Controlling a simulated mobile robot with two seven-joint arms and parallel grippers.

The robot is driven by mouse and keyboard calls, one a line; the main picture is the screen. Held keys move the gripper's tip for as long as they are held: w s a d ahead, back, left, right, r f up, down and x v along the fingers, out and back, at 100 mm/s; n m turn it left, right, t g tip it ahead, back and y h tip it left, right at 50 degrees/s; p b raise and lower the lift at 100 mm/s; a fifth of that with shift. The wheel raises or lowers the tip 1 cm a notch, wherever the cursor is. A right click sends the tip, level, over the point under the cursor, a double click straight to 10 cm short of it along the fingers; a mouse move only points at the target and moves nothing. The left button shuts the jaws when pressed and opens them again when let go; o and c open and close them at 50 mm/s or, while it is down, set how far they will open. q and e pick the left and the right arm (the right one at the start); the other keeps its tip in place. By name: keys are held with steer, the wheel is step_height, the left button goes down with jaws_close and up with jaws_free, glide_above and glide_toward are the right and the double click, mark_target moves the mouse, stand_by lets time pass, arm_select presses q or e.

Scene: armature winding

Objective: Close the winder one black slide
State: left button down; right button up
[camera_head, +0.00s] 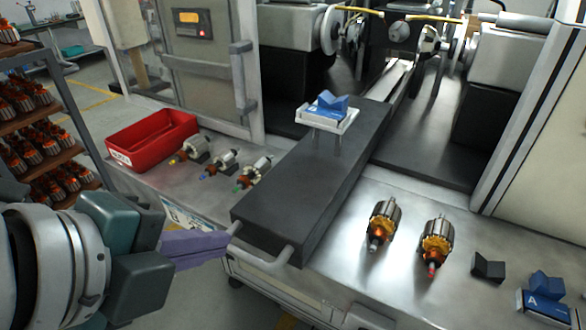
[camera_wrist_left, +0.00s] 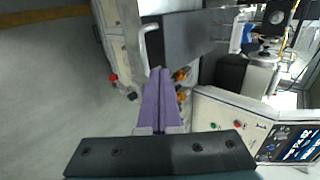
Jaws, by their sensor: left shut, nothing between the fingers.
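The black slide (camera_head: 318,180) is a long dark slab that sticks out of the winder across the steel worktop. A grey bar handle is at its front end (camera_head: 270,250). A white stand with a blue V-block (camera_head: 331,105) sits on the slide. My left gripper (camera_head: 228,240), with purple fingers, is shut and empty, its tips beside the left end of the handle. In the left wrist view the purple fingers (camera_wrist_left: 160,85) point at the slide (camera_wrist_left: 185,38) near its handle (camera_wrist_left: 143,45); I cannot tell whether they touch. My right gripper is not in view.
A red bin (camera_head: 152,142) and several armatures (camera_head: 222,162) lie left of the slide. Two armatures (camera_head: 436,242), a black block (camera_head: 488,267) and a blue block (camera_head: 546,285) stand on the right. A rack (camera_head: 30,120) of armatures is at far left.

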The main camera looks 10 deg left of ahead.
arm_select(q)
steer(key=x, duration=0.8)
steer(key=shift+w+d+f+b, duration=0.1)
steer(key=shift+w+f+b, duration=0.15)
steer(key=shift+w+b, duration=0.05)
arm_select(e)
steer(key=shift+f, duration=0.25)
